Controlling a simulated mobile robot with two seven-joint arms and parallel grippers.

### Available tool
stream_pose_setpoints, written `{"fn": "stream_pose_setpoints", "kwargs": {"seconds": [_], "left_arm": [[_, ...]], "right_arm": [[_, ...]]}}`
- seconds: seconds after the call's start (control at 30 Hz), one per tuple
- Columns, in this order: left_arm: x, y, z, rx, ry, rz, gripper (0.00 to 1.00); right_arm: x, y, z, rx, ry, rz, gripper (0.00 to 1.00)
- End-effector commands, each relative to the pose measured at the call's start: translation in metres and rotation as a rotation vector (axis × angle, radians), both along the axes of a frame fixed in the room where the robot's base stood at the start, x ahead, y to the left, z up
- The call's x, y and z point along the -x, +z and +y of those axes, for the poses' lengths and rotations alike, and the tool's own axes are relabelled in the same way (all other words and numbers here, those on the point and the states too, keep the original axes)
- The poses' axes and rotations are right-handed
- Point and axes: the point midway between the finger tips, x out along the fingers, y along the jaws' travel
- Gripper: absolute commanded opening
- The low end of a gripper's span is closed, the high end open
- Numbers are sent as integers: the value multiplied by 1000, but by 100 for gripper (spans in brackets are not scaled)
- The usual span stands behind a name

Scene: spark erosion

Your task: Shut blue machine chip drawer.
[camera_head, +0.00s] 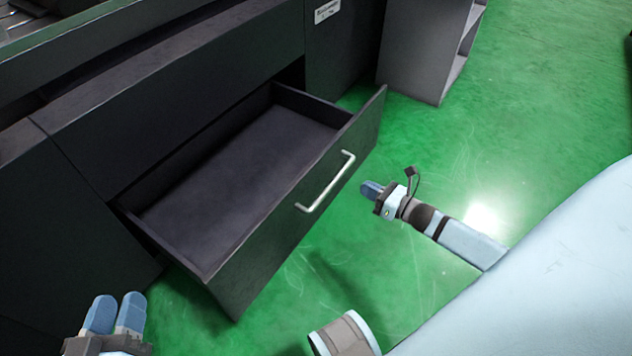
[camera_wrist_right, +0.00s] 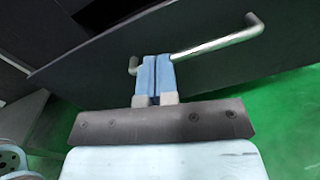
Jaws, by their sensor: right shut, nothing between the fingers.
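The dark chip drawer (camera_head: 225,180) stands open in the head view, pulled well out of the dark machine (camera_head: 170,85). It looks empty inside. Its front panel carries a silver bar handle (camera_head: 328,182), which also shows in the right wrist view (camera_wrist_right: 215,46). My right gripper (camera_head: 370,190) is shut and empty, to the right of the drawer front. In the right wrist view its blue fingertips (camera_wrist_right: 155,75) point at the front panel, close to one end of the handle; I cannot tell whether they touch. My left gripper (camera_head: 115,312) is at the lower left, its two fingers slightly apart.
A grey open-sided shelf unit (camera_head: 425,50) stands at the back right, beyond the drawer. The green floor (camera_head: 540,90) is clear to the right of the drawer. A dark cabinet panel (camera_head: 60,220) lies left of the drawer, near my left gripper.

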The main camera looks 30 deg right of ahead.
Motion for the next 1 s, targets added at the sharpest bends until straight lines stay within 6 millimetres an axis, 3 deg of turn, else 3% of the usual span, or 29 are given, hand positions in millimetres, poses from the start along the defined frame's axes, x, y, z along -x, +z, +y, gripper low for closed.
{"fn": "stream_pose_setpoints", "kwargs": {"seconds": [0.03,0.27,0.47,0.67,1.0], "left_arm": [[1,-12,-1,10,-7,-13,40],[4,-11,-4,25,-21,-25,40],[4,-24,-5,8,-34,9,40],[5,-45,-6,-24,-55,66,40],[-6,-45,0,-98,-51,-39,40]], "right_arm": [[-4,-16,-7,65,11,-33,0],[-13,-20,-17,199,37,-107,0],[-41,-20,-6,201,38,-108,0],[-82,-20,11,200,36,-109,0],[-130,-20,32,200,36,-106,0]]}}
